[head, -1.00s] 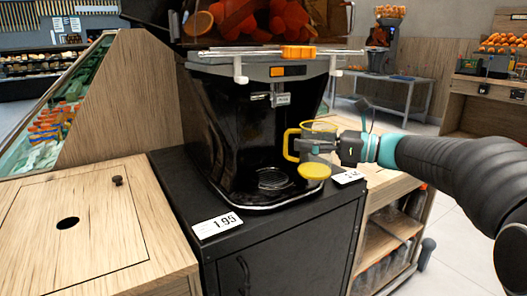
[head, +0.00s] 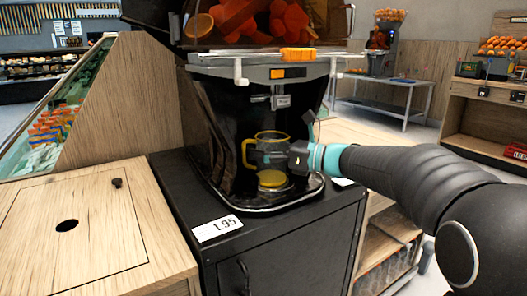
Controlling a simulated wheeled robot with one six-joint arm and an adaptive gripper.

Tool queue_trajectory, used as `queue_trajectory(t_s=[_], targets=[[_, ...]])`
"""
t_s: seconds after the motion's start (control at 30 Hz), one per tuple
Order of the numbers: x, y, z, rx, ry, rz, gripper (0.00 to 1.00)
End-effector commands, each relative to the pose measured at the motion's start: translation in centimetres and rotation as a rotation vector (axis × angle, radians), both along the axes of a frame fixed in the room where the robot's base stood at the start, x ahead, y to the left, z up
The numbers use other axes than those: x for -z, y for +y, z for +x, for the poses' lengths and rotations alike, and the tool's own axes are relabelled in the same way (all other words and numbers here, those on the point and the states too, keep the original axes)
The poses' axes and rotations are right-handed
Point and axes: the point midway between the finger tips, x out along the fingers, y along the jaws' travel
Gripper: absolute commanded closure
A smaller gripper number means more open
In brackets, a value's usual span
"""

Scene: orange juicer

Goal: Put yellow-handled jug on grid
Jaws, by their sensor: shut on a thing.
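The yellow-handled jug (head: 268,137) is in the head view, in the bay of the black juicer, upright, with its yellow handle to the left and a yellow rim on top. My gripper (head: 278,158) is shut on the jug from the right and covers part of its body. A yellow round part (head: 272,179) shows just below the gripper. The grid (head: 272,188) lies under the jug at the bottom of the bay and is mostly hidden. I cannot tell whether the jug touches it.
The juicer's spout (head: 281,101) hangs above the jug. The juicer stands on a black cabinet (head: 280,228) with a price card (head: 217,227). A wooden counter (head: 95,225) is on the left. Juicer walls close in the bay at the back and left.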

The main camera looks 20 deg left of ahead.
Motion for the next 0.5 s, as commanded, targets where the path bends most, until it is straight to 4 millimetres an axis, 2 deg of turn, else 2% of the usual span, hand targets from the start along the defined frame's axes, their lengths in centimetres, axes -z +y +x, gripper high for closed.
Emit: queue_trajectory(t_s=[0.37,0.4,0.47,0.5], targets=[[0.41,-0.02,-0.01,0.000,-0.002,0.001,0.62],[0.36,-0.02,-0.01,0.000,-0.002,0.001,0.17],[0.35,-0.02,-0.01,0.000,-0.002,0.001,0.02],[0.35,-0.02,-0.01,0.000,-0.002,0.001,0.00]])
